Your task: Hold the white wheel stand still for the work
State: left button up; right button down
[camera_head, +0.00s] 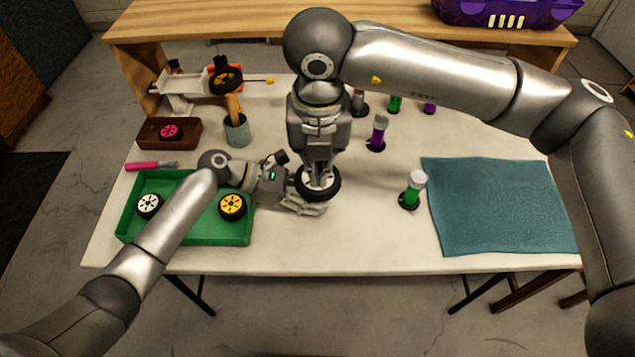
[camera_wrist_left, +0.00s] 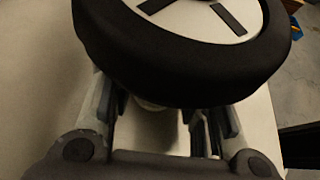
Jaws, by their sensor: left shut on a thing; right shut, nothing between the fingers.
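A wheel with a black tyre and white hub (camera_head: 327,185) sits at the middle of the table. My left gripper (camera_head: 308,205) reaches in from the left, low under this wheel, and is shut on the white stand, which the tyre mostly hides. In the left wrist view the tyre (camera_wrist_left: 190,75) fills the top, above the left gripper's fingers (camera_wrist_left: 158,118). A small pale bit of the stand (camera_wrist_left: 150,104) shows between them. My right gripper (camera_head: 318,168) points straight down at the wheel's hub from above, shut and empty; whether it touches the hub I cannot tell.
A green tray (camera_head: 185,240) with a white-hubbed and a yellow-hubbed wheel lies at left, under my left arm. Capped bottles (camera_head: 412,190) stand to the right, near a teal mat (camera_head: 500,205). A cup (camera_head: 237,130), a brown box (camera_head: 150,135) and a car frame (camera_head: 180,85) are behind left.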

pick_arm(q)
jog(key=shift+f, duration=0.15)
pick_arm(e)
jog(key=shift+s+r, duration=0.15)
jog(key=shift+r, duration=1.2)
pick_arm(q)
jog(key=o, duration=1)
jog(key=shift+o, duration=0.2)
jog(key=shift+a, duration=0.1)
jog(key=v, duration=1.2)
